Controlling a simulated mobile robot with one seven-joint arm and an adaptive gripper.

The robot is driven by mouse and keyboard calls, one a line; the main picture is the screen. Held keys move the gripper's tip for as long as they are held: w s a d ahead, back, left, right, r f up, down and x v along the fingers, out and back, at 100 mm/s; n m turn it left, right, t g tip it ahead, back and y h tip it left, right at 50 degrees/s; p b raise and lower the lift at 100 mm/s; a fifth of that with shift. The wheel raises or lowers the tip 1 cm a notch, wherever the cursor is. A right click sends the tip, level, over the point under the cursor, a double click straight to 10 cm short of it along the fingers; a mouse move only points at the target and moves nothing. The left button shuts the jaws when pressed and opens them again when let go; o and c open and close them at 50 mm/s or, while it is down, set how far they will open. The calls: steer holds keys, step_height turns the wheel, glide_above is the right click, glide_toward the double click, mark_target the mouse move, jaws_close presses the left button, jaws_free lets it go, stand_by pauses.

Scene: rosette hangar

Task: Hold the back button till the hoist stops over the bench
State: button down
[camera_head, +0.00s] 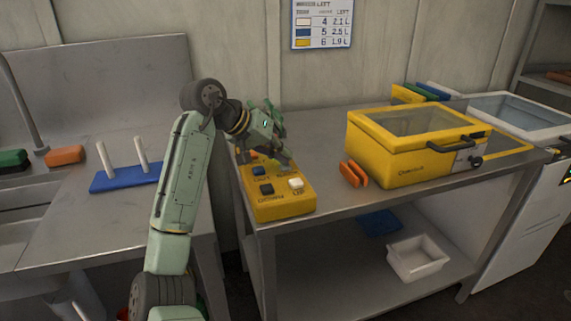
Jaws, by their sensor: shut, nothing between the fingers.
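A yellow control box (283,206) lies at the left end of the steel bench (330,200). The labels are too small to read surely, so I cannot tell which is the back button. My gripper (287,161) is shut and empty over the far right part of the box, hiding what lies beneath. Whether it touches a button I cannot tell. No hoist shows in this view.
A yellow case (390,165) with a clear lid stands on the bench, with orange pieces (354,174) beside it. A blue pegged base (125,178) and an orange block (65,155) lie on the left counter. A white bin (417,262) stands on the lower shelf.

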steer(key=shift+r+p, duration=0.95)
steer(key=shift+p, duration=0.1)
step_height(320, 180, up, 5)
steer(key=p, duration=0.4)
steer(key=shift+p, duration=0.3)
